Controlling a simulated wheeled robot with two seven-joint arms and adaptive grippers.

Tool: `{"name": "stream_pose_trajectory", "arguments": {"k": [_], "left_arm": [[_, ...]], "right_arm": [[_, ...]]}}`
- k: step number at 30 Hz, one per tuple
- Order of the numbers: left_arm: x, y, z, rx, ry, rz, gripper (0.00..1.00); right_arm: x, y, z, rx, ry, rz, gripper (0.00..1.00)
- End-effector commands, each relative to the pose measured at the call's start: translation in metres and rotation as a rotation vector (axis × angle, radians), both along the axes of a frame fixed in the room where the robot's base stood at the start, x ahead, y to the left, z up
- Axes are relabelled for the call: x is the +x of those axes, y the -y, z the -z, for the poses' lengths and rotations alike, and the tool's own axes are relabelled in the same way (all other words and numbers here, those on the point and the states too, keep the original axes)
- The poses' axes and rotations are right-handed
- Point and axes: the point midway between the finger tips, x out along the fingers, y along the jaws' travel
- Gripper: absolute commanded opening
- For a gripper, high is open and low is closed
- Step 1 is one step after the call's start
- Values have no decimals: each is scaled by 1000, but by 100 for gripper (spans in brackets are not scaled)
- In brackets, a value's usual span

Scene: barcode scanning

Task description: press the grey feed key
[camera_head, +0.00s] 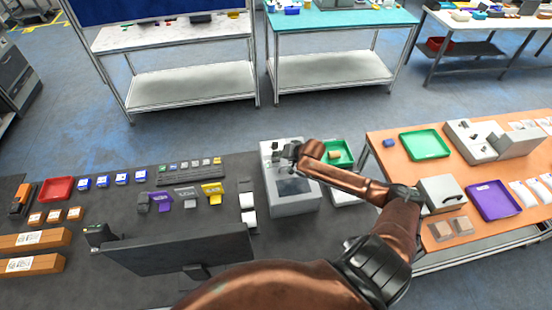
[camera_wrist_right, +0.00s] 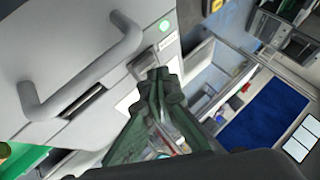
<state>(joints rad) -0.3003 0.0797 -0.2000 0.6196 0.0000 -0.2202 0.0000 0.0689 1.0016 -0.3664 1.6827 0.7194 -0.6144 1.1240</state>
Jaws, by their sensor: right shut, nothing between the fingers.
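A light grey machine (camera_head: 292,207) with a dark window on top stands in the middle of the head view. My right gripper (camera_head: 288,153) is over the far part of its top. In the right wrist view, my right gripper (camera_wrist_right: 158,74) is shut and empty, its fingertips close to the grey machine face (camera_wrist_right: 60,52). A small label (camera_wrist_right: 167,43) and a round green spot (camera_wrist_right: 164,25) are just beyond the tips. I cannot make out the grey feed key; the fingers may hide it. Whether the tips touch the face is unclear. My left gripper is not in view.
A curved grey handle (camera_wrist_right: 80,82) sticks out from the machine near the fingers. A green tray (camera_head: 337,148) stands right of the machine. A dark monitor (camera_head: 180,252) stands on the black table at the left. An orange table (camera_head: 400,180) is at the right.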

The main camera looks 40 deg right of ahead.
Motion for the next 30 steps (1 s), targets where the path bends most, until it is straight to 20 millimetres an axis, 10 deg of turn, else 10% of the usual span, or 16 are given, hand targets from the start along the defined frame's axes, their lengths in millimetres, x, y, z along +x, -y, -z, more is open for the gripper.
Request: {"name": "stream_pose_trajectory", "arguments": {"k": [30], "left_arm": [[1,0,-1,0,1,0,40]], "right_arm": [[0,0,9,1,-1,1,0]]}}
